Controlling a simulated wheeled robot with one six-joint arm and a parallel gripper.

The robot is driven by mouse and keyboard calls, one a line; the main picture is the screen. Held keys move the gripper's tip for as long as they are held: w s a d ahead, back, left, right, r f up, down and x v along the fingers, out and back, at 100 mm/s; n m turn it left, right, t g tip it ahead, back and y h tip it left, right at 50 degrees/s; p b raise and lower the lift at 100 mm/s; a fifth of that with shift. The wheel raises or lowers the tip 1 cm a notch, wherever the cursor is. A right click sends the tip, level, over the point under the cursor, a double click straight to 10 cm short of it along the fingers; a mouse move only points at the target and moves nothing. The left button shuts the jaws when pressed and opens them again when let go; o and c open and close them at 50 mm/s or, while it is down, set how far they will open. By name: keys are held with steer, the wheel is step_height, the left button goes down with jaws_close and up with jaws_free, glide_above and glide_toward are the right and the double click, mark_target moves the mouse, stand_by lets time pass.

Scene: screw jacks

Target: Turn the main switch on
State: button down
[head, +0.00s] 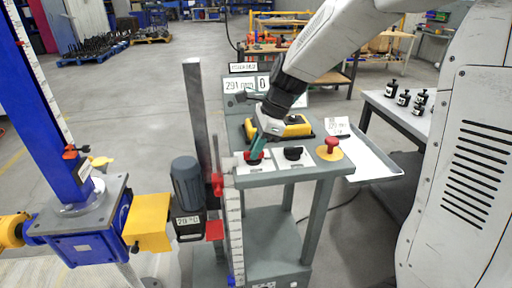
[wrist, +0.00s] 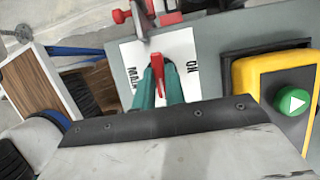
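The main switch is a red handle on a white plate marked MAIN and ON. In the wrist view the red handle (wrist: 158,68) stands between my two teal fingers, and the white plate (wrist: 184,45) shows behind it. In the head view the white plate (head: 243,163) is at the left front of the grey control desk (head: 290,175). My gripper (head: 257,152) is down at the switch, its fingers on either side of the handle; it also shows in the wrist view (wrist: 158,78). I cannot tell whether the fingers press on the handle or leave a small gap.
To the right on the desk are a black knob (head: 293,153) and a red mushroom button (head: 332,145) on yellow. A yellow pendant (wrist: 270,85) with a green button (wrist: 293,102) lies behind. A blue screw jack (head: 80,205) and grey motor (head: 187,182) stand left.

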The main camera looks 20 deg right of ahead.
stand_by(0.4)
steer(key=n, duration=0.2)
steer(key=n+g, duration=0.1)
steer(key=n, duration=0.1)
steer(key=shift+w+g, duration=0.15)
steer(key=shift+g, duration=0.15)
steer(key=n, duration=0.2)
steer(key=n+g+h, duration=0.1)
steer(key=n, duration=0.1)
steer(key=shift+w+a+n+g, duration=0.1)
steer(key=shift+n+g, duration=0.2)
steer(key=n+g+h, duration=0.1)
steer(key=n, duration=0.3)
steer(key=shift+w+a, duration=0.1)
steer(key=n+h, duration=0.1)
steer(key=n, duration=0.1)
steer(key=n+g, duration=0.1)
steer(key=n, duration=0.2)
steer(key=shift+a+h, duration=0.1)
steer(key=shift+h, duration=0.3)
steer(key=shift+n, duration=0.3)
steer(key=c, duration=1.4)
jaws_free()
steer(key=shift+c, duration=0.2)
